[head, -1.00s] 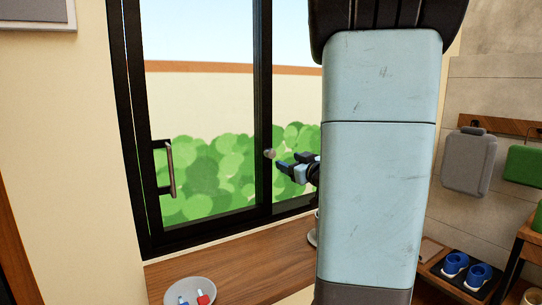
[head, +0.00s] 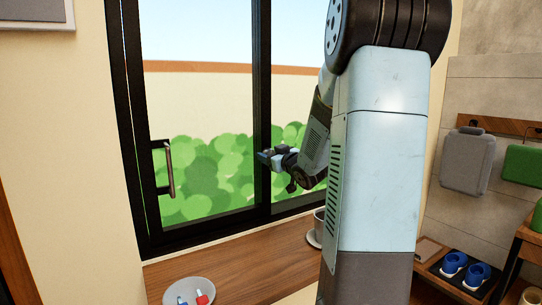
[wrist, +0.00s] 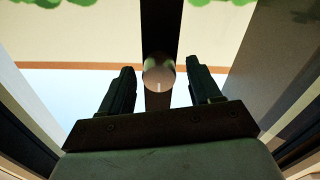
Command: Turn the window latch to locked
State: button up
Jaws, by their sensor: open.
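The window latch is a round, pale metal knob (wrist: 159,67) on the dark middle stile of the window. A short pale mark shows on its face, in line with the stile in the wrist view. My gripper (head: 266,156) is at the middle stile in the head view and hides the knob there. In the wrist view my gripper (wrist: 160,80) is open, with one dark finger on each side of the knob. A gap shows between the knob and each finger, and I see no contact.
The black window frame (head: 131,130) has a bar handle (head: 170,168) at left. Below, the wooden sill (head: 240,262) holds a grey dish (head: 190,291) with small red and blue things, and a cup (head: 319,225) partly behind my arm. Blue shoes (head: 453,263) stand at right.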

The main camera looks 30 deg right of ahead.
jog(key=c, duration=1)
jog(key=shift+c, duration=0.2)
jog(key=shift+m, duration=0.3)
jog(key=shift+d+f+m, duration=0.1)
jog(key=shift+d+m, duration=0.05)
jog(key=shift+m, duration=4.15)
jog(key=shift+d+f+m, duration=0.1)
jog(key=shift+m, duration=4.2)
jog(key=shift+f, duration=0.1)
